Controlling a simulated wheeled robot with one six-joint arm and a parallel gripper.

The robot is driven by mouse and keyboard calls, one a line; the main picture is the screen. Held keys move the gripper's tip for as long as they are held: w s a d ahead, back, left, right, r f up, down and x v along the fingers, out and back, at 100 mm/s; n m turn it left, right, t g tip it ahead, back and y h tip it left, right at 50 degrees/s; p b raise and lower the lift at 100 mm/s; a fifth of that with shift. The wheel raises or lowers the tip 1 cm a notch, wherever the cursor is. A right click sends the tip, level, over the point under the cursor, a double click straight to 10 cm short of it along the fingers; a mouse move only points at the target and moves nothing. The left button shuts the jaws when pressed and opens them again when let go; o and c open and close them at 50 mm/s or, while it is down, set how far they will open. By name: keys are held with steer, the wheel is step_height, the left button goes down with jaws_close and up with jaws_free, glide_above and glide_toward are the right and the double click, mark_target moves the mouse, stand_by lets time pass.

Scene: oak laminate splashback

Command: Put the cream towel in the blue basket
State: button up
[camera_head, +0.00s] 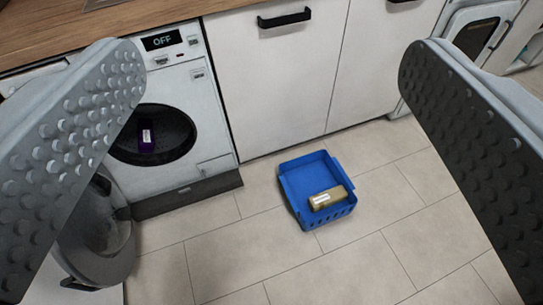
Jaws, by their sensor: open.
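The blue basket (291,191) stands on the tiled floor near the middle of the view, in front of the white cabinets. A tan or cream folded item with a white label, which looks like the cream towel (335,199), lies inside the basket at its front right. My gripper (270,100) is open and empty. Its two studded fingers frame the left and right sides of the view, well above the basket and apart from it.
A washing machine (210,120) at the left reads OFF. Its round door (95,235) hangs open, and a dark purple item (146,135) shows in the drum opening. A wooden counter (60,30) runs above. The floor (340,270) around the basket is clear.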

steer(key=s, duration=0.2)
steer(key=s+r+t, duration=0.1)
steer(key=shift+s+a+r+n, duration=0.15)
steer(key=shift+s+r+n, duration=0.05)
steer(key=shift+s+n, duration=0.15)
